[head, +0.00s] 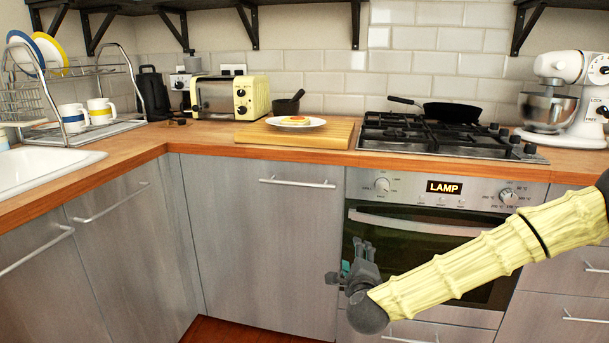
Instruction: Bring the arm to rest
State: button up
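My arm, with a pale yellow ribbed cover, reaches in from the right edge in the head view. It crosses in front of the oven (420,222). My gripper (343,272) is at the arm's left end, below the countertop, in front of the seam between the oven and the grey cabinet door (262,225). It is small and dark here, with a teal part. I see no object in it. Whether its fingers are open or shut is too small to tell.
The wooden countertop (205,133) carries a toaster (228,97), a cutting board (255,137) with a plate of food (296,122), a gas hob (440,135) with a black pan (452,113), and a stand mixer (570,95). Door handles stick out. Floor shows at the bottom.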

jog(key=s+a+f+n+g+y, duration=0.25)
jog(key=s+f+n, duration=0.45)
jog(key=f, duration=0.5)
jog(key=s+a+f+n+g+y, duration=0.2)
jog(key=s+a+f+n+g, duration=0.2)
jog(key=s+f, duration=0.7)
jog(key=s+d+f+n+g+h, duration=0.1)
jog(key=s+d+f+n+g, duration=0.2)
jog(key=s+f, duration=0.35)
jog(key=s+d+f+n+g, duration=0.2)
jog(key=s+f+n, duration=0.15)
jog(key=s, duration=0.55)
jog(key=s+d+f+n+g+h, duration=0.1)
jog(key=s+d+f+n+g, duration=0.2)
jog(key=s+f, duration=0.4)
jog(key=s+d+r+n+g+p, duration=0.1)
jog(key=s+d+n+g, duration=0.2)
jog(key=s, duration=0.5)
notch_tip(320, 180, up, 28)
jog(key=t+p, duration=0.1)
jog(key=p, duration=2.6)
jog(key=shift+d+h+p, duration=0.35)
jog(key=shift+d+p, duration=0.05)
jog(key=shift+w+f, duration=0.1)
